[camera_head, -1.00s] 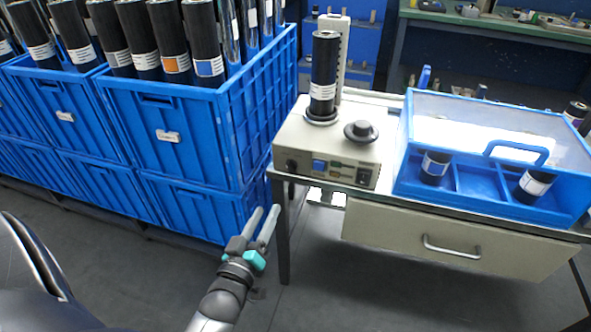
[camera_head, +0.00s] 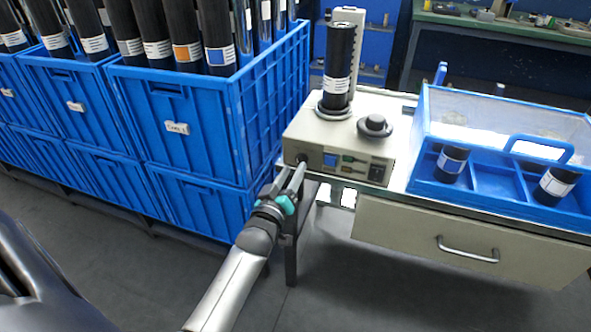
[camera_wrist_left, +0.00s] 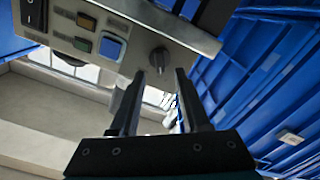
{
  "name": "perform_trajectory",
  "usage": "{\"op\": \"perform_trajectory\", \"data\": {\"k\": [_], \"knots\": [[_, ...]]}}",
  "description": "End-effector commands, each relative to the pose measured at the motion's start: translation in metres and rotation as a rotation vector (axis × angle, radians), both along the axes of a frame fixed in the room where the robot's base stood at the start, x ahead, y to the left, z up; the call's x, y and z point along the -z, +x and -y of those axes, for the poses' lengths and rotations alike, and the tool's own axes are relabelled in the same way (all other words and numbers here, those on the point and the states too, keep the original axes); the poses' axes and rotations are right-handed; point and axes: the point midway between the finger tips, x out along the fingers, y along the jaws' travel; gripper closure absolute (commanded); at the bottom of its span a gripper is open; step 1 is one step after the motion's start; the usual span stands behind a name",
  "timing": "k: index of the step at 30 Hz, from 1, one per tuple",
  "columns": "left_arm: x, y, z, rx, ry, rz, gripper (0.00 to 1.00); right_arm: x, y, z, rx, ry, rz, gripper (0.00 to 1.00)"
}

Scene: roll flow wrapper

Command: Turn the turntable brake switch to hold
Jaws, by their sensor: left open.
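The turntable unit (camera_head: 335,140) is a beige box at the left end of the bench, with a dark roll (camera_head: 338,65) upright on its turntable. The brake switch appears to be the dark round knob (camera_wrist_left: 159,58) on its front panel; it also shows at the panel's left end in the head view (camera_head: 302,160). My left gripper (camera_head: 291,177) is open, fingers pointing at the knob. In the left wrist view the fingertips (camera_wrist_left: 166,72) stand on either side of and just below the knob; I cannot tell whether they touch it. My right gripper is not in view.
Blue crates (camera_head: 190,125) of dark rolls stand close to the left of my arm. A blue case with a clear lid (camera_head: 505,130) sits on the bench to the right, above a drawer (camera_head: 465,245). A black round cap (camera_head: 375,125) sits on the unit.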

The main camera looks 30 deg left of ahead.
Motion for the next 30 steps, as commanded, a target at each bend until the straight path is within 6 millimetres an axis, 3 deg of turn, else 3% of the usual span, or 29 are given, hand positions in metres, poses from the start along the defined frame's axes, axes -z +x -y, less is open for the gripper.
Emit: {"op": "perform_trajectory", "data": {"k": [9,21,30], "knots": [[0.001,0.024,-0.005,0.001,0.001,0.0,0.54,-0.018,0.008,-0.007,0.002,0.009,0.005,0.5],[0.0,0.027,-0.007,0.0,0.001,-0.001,0.54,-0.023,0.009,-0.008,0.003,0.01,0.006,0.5],[0.0,0.027,-0.007,0.0,0.001,-0.001,0.85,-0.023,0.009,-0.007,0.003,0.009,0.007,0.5]]}}
